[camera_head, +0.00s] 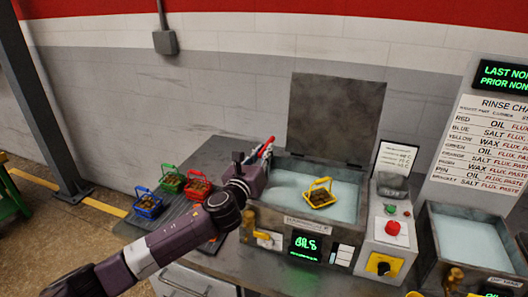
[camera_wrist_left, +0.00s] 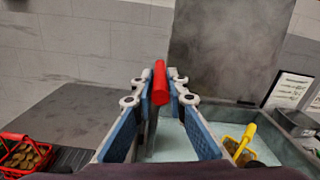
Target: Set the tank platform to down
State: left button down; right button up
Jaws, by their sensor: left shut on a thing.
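The tank (camera_head: 350,207), with a grey lid (camera_head: 333,117) standing open behind it, holds pale liquid. A yellow-handled basket (camera_head: 319,193) with brownish parts sits in it, near the liquid surface; its yellow handle also shows in the left wrist view (camera_wrist_left: 245,138). The platform itself is hard to make out. My left gripper (camera_head: 264,157) is at the tank's left rear side. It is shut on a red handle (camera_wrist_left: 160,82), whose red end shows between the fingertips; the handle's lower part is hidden. My right gripper is not in view.
Blue (camera_head: 147,205), green (camera_head: 172,181) and red (camera_head: 197,186) baskets stand on the dark rack left of the tank. A control panel (camera_head: 390,225) with a red button is right of the tank. A second tank (camera_head: 470,238) stands further right.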

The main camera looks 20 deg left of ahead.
pick_arm(q)
notch_tip(320, 180, down, 3)
jog(key=shift+f+b, duration=0.1)
jog(key=shift+b, duration=0.3)
jog(key=c, duration=1.9)
grip_release()
jog(key=shift+c, duration=0.2)
jog(key=shift+s, duration=0.1)
jog(key=s, duration=1.2)
jog(key=shift+a, duration=0.2)
jog(key=shift+w, duration=0.1)
